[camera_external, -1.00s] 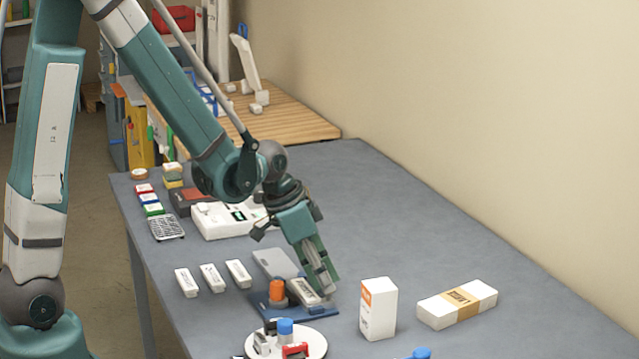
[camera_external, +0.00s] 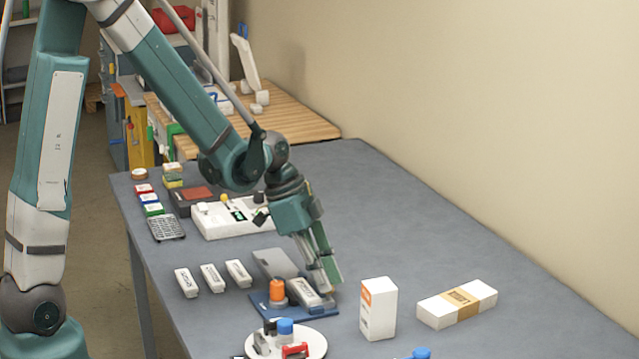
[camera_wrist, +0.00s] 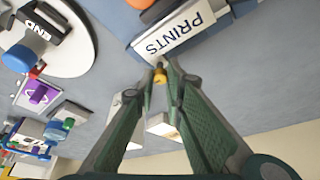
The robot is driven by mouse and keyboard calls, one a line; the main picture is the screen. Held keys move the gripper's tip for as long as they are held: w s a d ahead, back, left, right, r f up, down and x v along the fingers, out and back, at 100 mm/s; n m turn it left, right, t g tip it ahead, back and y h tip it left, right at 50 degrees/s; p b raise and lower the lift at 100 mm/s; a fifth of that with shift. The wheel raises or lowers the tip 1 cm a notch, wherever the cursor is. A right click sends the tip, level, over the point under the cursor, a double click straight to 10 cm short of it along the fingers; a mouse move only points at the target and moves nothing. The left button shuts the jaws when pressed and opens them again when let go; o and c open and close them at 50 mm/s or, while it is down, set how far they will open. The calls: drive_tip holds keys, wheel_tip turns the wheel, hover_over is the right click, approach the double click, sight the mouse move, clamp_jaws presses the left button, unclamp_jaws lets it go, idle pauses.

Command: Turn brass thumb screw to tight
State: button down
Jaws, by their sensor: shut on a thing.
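The brass thumb screw (camera_wrist: 160,76) shows in the wrist view as a small yellow knob at the end of a block labelled PRINTS (camera_wrist: 172,35). My gripper (camera_wrist: 161,84) is shut on the screw, with the fingertips on either side of it. In the external view my gripper (camera_external: 328,284) points down at the right end of the labelled block (camera_external: 304,292), which sits on a blue base (camera_external: 322,312). The screw is hidden by the fingers there. How tight the screw is cannot be told.
An orange cap (camera_external: 277,291) stands on the blue base left of the block. A round white turntable (camera_external: 312,342) holding stamps is in front. A white box (camera_external: 378,308) stands to the right, beside a banded white pack (camera_external: 457,303).

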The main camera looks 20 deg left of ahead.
drive_tip(key=c, duration=2.3)
unclamp_jaws()
drive_tip(key=shift+r, duration=0.1)
drive_tip(key=shift+v, duration=5.85)
